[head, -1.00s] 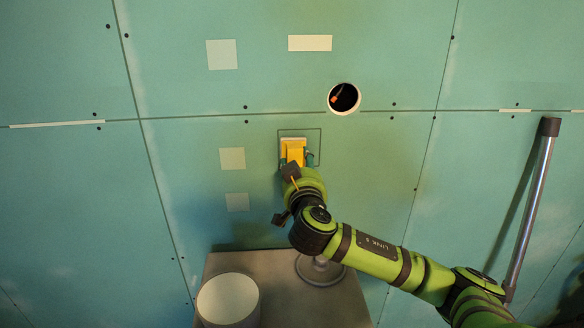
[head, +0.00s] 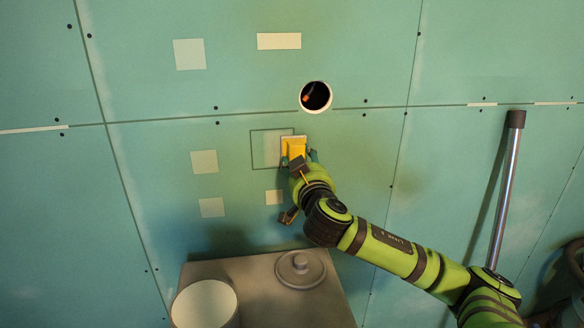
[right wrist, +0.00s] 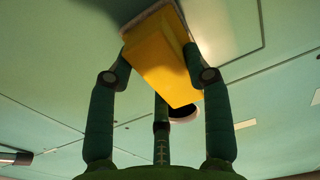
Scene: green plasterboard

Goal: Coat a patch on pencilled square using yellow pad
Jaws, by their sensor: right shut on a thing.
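The pencilled square (head: 258,168) is a thin dark outline on the green board, below the round hole. My right gripper (head: 298,160) is shut on the yellow pad (head: 296,149), whose pale face is toward the board at the square's right side. A paler area (head: 272,146) shows inside the square, left of the pad. In the right wrist view the fingers grip the yellow block (right wrist: 165,65) from both sides, its pale plate at the board; a bright area (right wrist: 222,22) lies beside it. Exact contact is hard to see. My left gripper is not in view.
A round hole (head: 316,97) with wires is above the square. Several pale patches, such as one at left (head: 204,161), mark the board. Below stands a grey surface (head: 262,300) with a white-topped cylinder (head: 204,304) and round lid (head: 300,268). A metal pole (head: 507,190) leans at right.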

